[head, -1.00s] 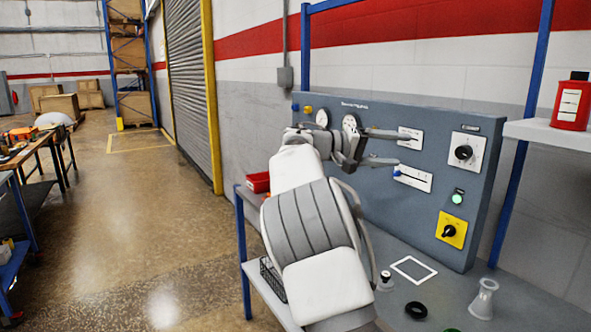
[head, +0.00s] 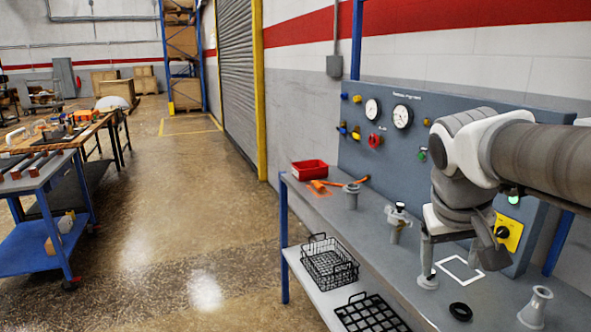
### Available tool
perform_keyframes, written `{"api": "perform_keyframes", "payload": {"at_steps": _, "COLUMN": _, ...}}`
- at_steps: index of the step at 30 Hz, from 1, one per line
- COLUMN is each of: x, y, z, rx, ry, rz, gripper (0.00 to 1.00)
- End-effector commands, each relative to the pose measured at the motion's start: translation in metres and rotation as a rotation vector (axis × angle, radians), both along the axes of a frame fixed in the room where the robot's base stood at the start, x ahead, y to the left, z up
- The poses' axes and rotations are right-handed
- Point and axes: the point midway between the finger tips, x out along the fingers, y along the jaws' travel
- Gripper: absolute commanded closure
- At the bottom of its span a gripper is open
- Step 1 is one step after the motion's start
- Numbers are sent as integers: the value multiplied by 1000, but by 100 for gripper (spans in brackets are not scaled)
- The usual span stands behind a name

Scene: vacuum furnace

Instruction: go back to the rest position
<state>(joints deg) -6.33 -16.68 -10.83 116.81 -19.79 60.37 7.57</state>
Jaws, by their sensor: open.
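My gripper (head: 460,260) hangs pointing down at the right, over the bench (head: 385,258) and in front of the grey control panel (head: 375,165). Its two fingers are spread apart, with nothing seen between them. A white square outline (head: 460,270) on the bench top lies behind and between the fingers in the picture. My arm comes in from the right edge and hides part of the panel's right side. Whether the left fingertip touches the bench or anything on it cannot be told.
Metal fittings (head: 397,222) (head: 352,197), a red bin (head: 309,168), a black ring (head: 460,311) and a pale flared piece (head: 536,307) stand on the bench. Wire baskets (head: 330,262) sit on the lower shelf. The floor aisle (head: 190,230) to the left is clear.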

Motion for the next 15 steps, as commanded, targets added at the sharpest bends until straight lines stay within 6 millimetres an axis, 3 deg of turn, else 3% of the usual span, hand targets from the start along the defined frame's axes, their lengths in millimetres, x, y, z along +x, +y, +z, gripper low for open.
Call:
{"api": "perform_keyframes", "payload": {"at_steps": 1, "x": -17, "y": 12, "z": -4, "rx": 35, "ry": -19, "rz": 20, "gripper": 25}}
{"api": "perform_keyframes", "payload": {"at_steps": 6, "x": -62, "y": 52, "z": -24, "rx": 136, "ry": -73, "rz": 87, "gripper": 25}}
{"api": "perform_keyframes", "payload": {"at_steps": 15, "x": -120, "y": 99, "z": -61, "rx": 235, "ry": -153, "rz": 152, "gripper": 25}}
